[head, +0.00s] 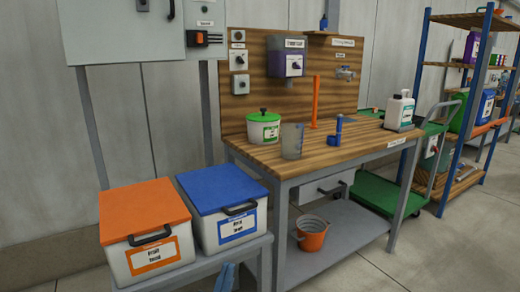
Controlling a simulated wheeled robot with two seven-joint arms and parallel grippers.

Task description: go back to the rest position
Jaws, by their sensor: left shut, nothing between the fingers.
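My left gripper (227,273) shows only as a small blue part at the bottom edge of the head view. It is in front of the low grey stand with the two lidded boxes, and its fingers are shut and empty. The rest of that arm is out of the picture. My right gripper is not in view. The wooden workbench (335,155) stands beyond the left gripper, to its right.
A box with an orange lid (145,208) and one with a blue lid (222,188) stand on the low stand. The bench holds a green-lidded pot (263,130), a clear beaker (292,142) and a white bottle (399,112). An orange bucket (311,235) sits below. Floor is open at lower right.

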